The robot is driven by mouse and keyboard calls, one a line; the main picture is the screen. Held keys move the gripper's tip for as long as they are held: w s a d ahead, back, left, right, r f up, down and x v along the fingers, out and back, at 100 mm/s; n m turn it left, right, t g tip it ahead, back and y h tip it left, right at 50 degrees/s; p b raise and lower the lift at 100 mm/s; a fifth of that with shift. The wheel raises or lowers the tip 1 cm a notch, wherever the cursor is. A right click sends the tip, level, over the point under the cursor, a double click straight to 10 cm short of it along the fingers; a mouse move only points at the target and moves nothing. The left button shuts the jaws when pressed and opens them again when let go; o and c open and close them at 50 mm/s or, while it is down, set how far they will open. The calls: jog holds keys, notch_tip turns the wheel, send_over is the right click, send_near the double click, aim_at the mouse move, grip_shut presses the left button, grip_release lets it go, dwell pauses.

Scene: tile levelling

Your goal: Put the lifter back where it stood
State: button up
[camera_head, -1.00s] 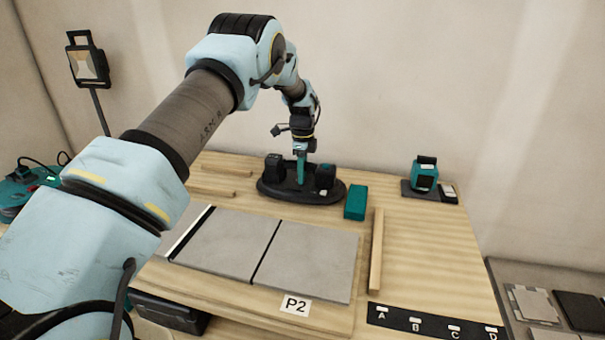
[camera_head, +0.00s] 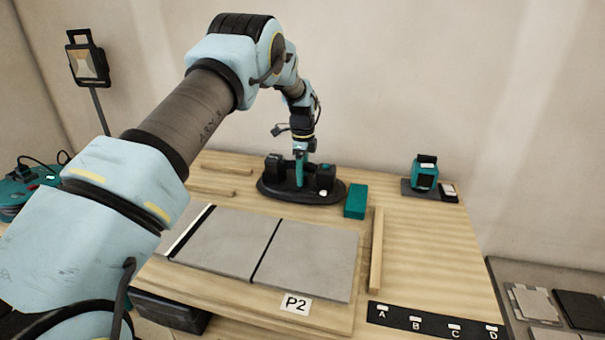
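My gripper (camera_head: 301,160) is at the end of my arm, over a black oval base (camera_head: 275,193) at the back middle of the bench. A narrow teal part stands upright directly below my wrist, between two dark posts on the base. I take the teal and black assembly here to be the lifter (camera_head: 299,176), but it is small and its outline merges with the base and my gripper. Its lower end is at or just above the base; I cannot tell if it touches. The fingers are too small to show whether they are closed on it.
A teal block (camera_head: 356,201) stands just right of the base. Grey tiles (camera_head: 307,256) lie in front, with a wooden strip (camera_head: 376,250) to their right. A teal device (camera_head: 425,172) stands at the back right. The bench right of the strip is mostly clear.

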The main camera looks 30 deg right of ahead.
jog(key=shift+f, duration=0.1)
notch_tip(320, 180, up, 11)
jog(key=b, duration=0.2)
jog(key=shift+f+b, duration=0.2)
jog(key=shift+b, duration=0.2)
jog(key=shift+r, duration=0.2)
jog(key=shift+w+a, duration=0.1)
jog(key=shift+a, duration=0.25)
jog(key=s+a+r+n, duration=0.15)
jog(key=a+n, duration=0.45)
jog(key=a, duration=0.7)
jog(key=a+r+n, duration=0.2)
jog(key=a+n, duration=0.5)
jog(key=a, duration=0.6)
jog(key=s+a+f+n+t, duration=0.1)
jog(key=s+a+f+n, duration=0.1)
jog(key=s+a+n, duration=1)
jog(key=s+a, duration=0.5)
jog(key=a, duration=0.1)
jog(key=shift+s+a+f+t, duration=0.15)
jog(key=shift+s+a+t, duration=0.15)
jog(key=shift+s, duration=0.1)
